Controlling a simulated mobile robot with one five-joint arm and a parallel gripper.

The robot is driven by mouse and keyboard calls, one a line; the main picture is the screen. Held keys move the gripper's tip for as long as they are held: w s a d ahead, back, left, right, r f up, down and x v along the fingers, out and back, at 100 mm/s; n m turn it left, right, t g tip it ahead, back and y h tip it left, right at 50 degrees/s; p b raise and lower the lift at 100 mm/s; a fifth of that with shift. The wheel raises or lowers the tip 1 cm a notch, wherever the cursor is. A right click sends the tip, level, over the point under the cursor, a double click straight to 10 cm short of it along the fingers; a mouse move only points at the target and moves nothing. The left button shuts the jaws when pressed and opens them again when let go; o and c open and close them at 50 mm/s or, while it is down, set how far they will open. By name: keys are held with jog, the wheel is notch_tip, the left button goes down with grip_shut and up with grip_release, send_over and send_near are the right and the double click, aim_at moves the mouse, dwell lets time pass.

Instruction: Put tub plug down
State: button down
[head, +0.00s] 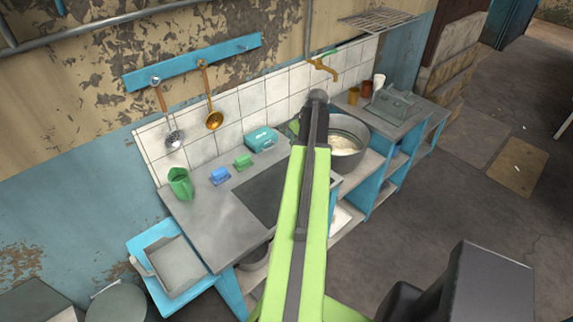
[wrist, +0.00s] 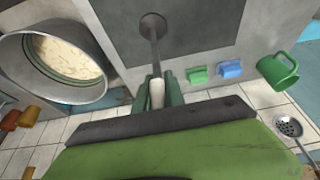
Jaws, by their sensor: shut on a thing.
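In the wrist view my gripper (wrist: 158,92) is shut on the pale handle of what looks like the tub plug (wrist: 152,25), a thin grey rod with a round dark disc at its far end. The rod points away from my gripper, over the grey counter area. I cannot tell whether the disc touches anything. In the head view my arm hides the gripper and the plug. A large grey tub (head: 350,133) with whitish contents stands beside my arm there; it also shows at the left of the wrist view (wrist: 35,75).
The counter (head: 205,225) holds a dark rectangle (head: 272,196), a teal box (head: 261,138), a green block (head: 243,161), a blue block (head: 219,175) and a green jug (head: 180,184). A brass tap (head: 325,69) juts from the wall.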

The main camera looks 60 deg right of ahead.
notch_tip(320, 180, down, 6)
jog(key=w+a+b, duration=0.2)
jog(key=b, duration=0.3)
jog(key=shift+w+f, duration=0.2)
jog(key=shift+w, duration=0.1)
jog(key=c, duration=1.4)
grip_release()
jog(key=shift+r, duration=0.1)
jog(key=p+v, duration=1.1)
jog(key=v, duration=0.1)
jog(key=shift+r, duration=0.1)
